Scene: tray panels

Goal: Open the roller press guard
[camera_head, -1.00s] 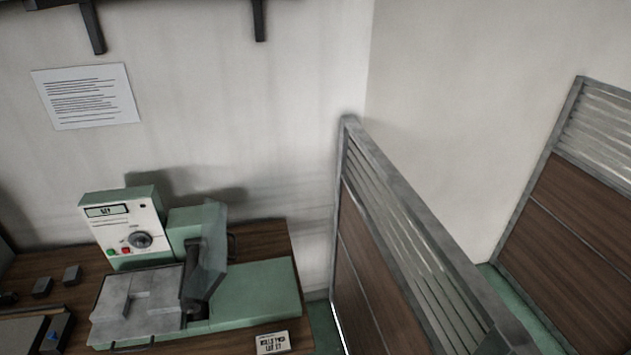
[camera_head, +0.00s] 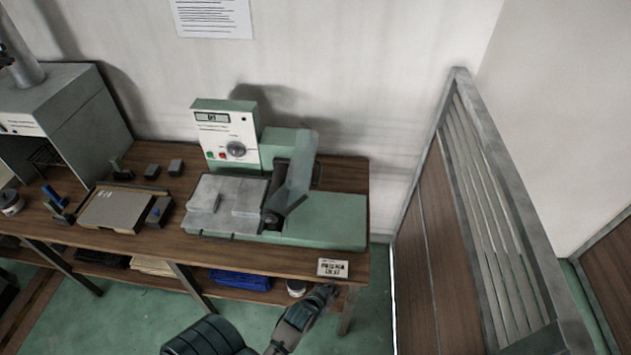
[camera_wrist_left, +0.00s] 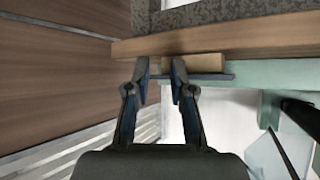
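The roller press (camera_head: 315,218) is a green machine on the wooden bench, with a white control panel (camera_head: 228,142) and a grey bed plate (camera_head: 225,200). Its guard (camera_head: 300,170) is a grey translucent panel that stands steeply tilted beside the dark roller (camera_head: 275,207). In the left wrist view, a clear panel that looks like the guard (camera_wrist_left: 268,155) shows at lower right. My left gripper (camera_head: 328,292) is low at the bench's front edge, near the small sign and apart from the guard. In the wrist view its fingers (camera_wrist_left: 160,72) are spread with a gap between them. My right gripper is not in view.
A small lettered sign (camera_head: 333,268) stands at the bench's front right corner. A slatted partition (camera_head: 490,200) rises to the right of the bench. A tray (camera_head: 113,208), small dark blocks and a grey hooded box (camera_head: 70,110) are to the left. The space above the press is clear.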

